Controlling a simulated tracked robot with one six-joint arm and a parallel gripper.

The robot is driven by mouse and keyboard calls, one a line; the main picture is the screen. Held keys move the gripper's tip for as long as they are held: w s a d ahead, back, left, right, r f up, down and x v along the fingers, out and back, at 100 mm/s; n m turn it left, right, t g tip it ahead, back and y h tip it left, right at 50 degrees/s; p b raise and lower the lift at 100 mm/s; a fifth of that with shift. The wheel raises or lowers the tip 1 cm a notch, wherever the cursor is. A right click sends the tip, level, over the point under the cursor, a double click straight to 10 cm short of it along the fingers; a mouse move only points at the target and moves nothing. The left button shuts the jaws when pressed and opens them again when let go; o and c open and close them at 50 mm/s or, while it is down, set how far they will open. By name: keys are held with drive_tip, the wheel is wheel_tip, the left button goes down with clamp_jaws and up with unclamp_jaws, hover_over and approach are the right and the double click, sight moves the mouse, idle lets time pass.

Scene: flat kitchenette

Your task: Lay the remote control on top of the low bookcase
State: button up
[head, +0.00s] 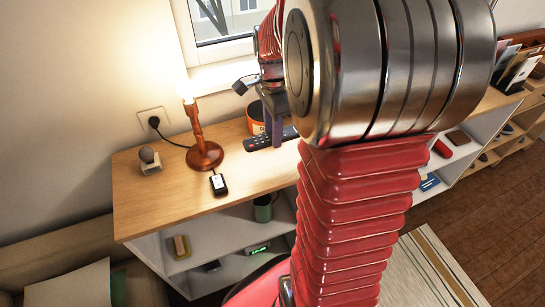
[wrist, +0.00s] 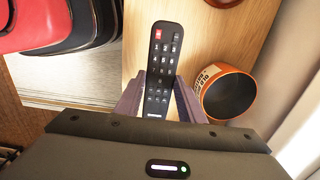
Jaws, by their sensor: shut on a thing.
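The remote control (wrist: 161,60) is long and black, with pale buttons and a red one at its far end. In the wrist view it lies between the two fingers of my gripper (wrist: 158,88), which is shut on it near its lower half. In the head view my gripper (head: 274,132) points down at the remote (head: 258,142), at the wooden top of the low bookcase (head: 150,203). Part of the remote is hidden behind my arm. I cannot tell whether it touches the top or is just above it.
A lit lamp (head: 205,152), a small black device (head: 219,184) and a small grey ornament (head: 150,160) stand on the top further left. The front left of the top is clear. My arm blocks much of the right.

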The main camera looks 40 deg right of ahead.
hover_over(273, 161)
drive_tip(key=shift+f, duration=2.7)
drive_tip(key=shift+f, duration=1.85)
drive_tip(key=shift+f, duration=0.1)
drive_tip(key=o, duration=1.1)
wheel_tip(273, 161, up, 12)
drive_tip(key=shift+r, duration=0.1)
